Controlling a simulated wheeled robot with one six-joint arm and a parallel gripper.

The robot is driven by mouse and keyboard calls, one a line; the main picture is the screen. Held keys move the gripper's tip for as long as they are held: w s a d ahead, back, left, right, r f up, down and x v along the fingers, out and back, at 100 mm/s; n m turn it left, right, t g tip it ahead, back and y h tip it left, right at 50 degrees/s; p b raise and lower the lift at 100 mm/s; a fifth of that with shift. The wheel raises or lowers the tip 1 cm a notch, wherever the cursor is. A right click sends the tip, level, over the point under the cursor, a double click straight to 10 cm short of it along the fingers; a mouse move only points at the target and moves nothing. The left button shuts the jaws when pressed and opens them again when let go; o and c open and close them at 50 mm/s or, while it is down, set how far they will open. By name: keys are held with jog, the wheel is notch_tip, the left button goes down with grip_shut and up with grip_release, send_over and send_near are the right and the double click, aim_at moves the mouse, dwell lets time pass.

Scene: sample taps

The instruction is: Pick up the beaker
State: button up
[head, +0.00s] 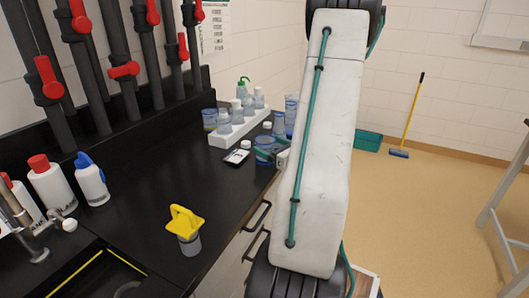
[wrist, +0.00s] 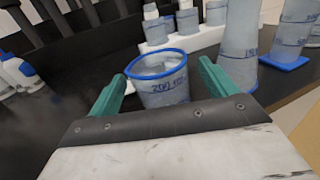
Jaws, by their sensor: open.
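The beaker (wrist: 163,88) is clear with a blue rim and blue markings, and stands upright on the black bench. In the wrist view it is between the two teal fingers of my gripper (wrist: 160,84), with a gap visible at the left finger. My gripper is open, and I cannot tell whether the right finger touches the beaker. In the head view the beaker (head: 264,143) is near the bench's front edge, partly hidden by my gripper (head: 266,150).
A white rack (head: 238,130) with several bottles stands behind the beaker. A small device (head: 237,156) lies to its left, and tall clear vessels (wrist: 240,45) stand to its right. Red-handled taps (head: 124,70) line the wall.

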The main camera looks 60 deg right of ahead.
aim_at(259, 139)
jog(key=x, duration=0.4)
jog(key=shift+w, duration=0.15)
jog(key=c, duration=1)
jog(key=shift+r, duration=0.15)
jog(key=shift+c, duration=0.2)
